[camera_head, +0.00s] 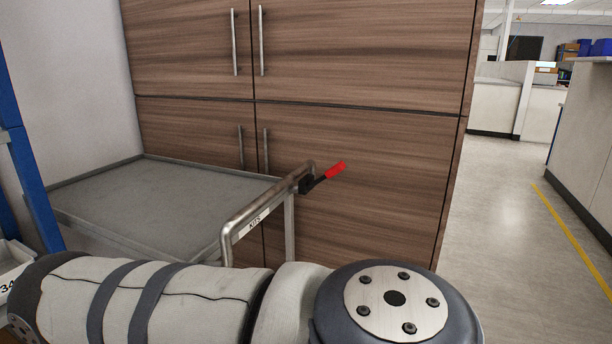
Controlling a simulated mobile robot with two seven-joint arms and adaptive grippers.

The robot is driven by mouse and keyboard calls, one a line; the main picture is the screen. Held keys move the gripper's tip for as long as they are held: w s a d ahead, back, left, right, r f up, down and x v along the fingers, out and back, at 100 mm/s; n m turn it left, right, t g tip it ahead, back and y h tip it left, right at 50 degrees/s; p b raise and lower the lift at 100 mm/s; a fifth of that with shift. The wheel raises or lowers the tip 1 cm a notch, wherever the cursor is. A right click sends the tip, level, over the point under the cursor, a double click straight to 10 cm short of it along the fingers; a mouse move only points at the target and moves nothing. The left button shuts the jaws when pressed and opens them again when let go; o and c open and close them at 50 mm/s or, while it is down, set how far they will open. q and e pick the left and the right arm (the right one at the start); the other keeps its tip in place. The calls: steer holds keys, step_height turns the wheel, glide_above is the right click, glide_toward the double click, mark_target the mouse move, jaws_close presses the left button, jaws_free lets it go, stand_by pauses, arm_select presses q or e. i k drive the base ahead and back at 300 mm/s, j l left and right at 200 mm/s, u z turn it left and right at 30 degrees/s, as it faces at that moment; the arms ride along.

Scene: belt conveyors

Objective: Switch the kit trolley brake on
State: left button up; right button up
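The kit trolley (160,200) stands left of centre, with an empty grey top tray and a low rim. Its metal push handle (240,222) faces me and carries a white label reading KITS. The brake lever (321,178) sits on a black mount at the right end of the handle. Its red grip points up and to the right. One of my arms crosses the bottom of the view in front of the trolley and hides its lower part. Neither gripper shows, and nothing is seen touching the lever.
A tall wooden cabinet (350,130) with metal handles stands right behind the trolley. A blue upright (30,175) and a white bin (12,262) are at the left edge. Open floor (500,240) with a yellow line lies to the right, beside a grey counter (590,130).

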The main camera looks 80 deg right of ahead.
mark_target(339, 167)
steer(key=z, duration=0.5)
steer(key=i+z, duration=0.1)
steer(key=z, duration=0.85)
steer(key=i+j+z, duration=0.1)
steer(key=z, duration=0.4)
steer(key=j+z, duration=0.1)
steer(key=z, duration=0.4)
